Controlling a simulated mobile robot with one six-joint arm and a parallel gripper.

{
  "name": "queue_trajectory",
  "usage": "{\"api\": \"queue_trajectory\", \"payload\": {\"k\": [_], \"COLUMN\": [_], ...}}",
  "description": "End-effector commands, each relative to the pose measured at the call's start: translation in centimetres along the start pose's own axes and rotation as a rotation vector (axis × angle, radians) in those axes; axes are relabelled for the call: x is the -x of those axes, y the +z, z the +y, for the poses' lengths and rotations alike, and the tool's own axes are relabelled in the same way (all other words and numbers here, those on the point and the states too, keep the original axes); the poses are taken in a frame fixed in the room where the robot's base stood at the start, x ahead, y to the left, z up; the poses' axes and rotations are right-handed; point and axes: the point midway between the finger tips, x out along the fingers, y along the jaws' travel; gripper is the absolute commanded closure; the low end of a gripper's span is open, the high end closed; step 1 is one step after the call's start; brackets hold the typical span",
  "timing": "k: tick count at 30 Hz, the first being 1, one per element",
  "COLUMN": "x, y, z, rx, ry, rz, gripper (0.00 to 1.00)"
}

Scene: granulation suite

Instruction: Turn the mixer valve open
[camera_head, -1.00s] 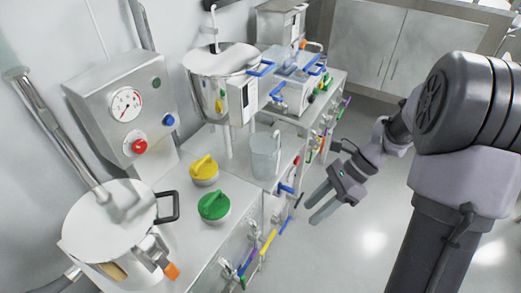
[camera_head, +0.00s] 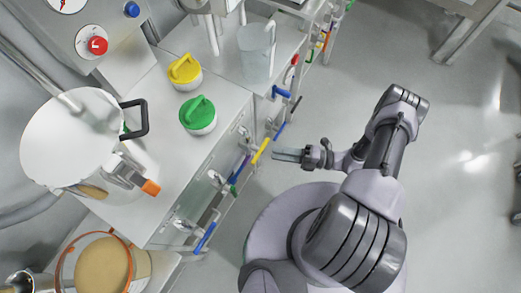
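Several valves with coloured lever handles line the bench front, among them a yellow handle (camera_head: 261,151), a blue handle (camera_head: 281,93) and a lower blue handle (camera_head: 204,238). A steel vessel (camera_head: 70,140) with a pale lid stands on the bench at left, with an orange-tipped valve handle (camera_head: 150,187) on its outlet. No readable label shows which valve is the mixer's. My gripper (camera_head: 284,155) is right of the yellow handle, apart from it in the picture, with its fingers pointing left. The fingers are seen nearly edge-on, so their gap is unclear. Nothing shows in them.
A yellow knob-topped piece (camera_head: 185,70), a green one (camera_head: 198,114) and a clear jug (camera_head: 257,50) stand on the bench. A panel with a red button (camera_head: 97,45) is at upper left. An orange-rimmed container (camera_head: 100,262) is at lower left.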

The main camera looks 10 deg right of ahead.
Motion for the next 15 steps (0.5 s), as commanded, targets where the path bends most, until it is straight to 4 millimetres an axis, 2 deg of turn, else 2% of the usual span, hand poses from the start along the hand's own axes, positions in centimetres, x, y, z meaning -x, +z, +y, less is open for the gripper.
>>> {"api": "queue_trajectory", "payload": {"k": [3,6,10,15], "x": [-3.1,-4.9,-6.4,-6.9], "y": [-0.1,-0.1,-0.1,0.0], "z": [-0.2,-0.2,-0.1,0.0], "rx": [-0.001,-0.001,0.001,0.001], "ry": [0.0,-0.001,0.0,-0.001], "rz": [0.005,0.004,0.003,0.001], "gripper": [0.6,0.6,0.6,0.6]}}
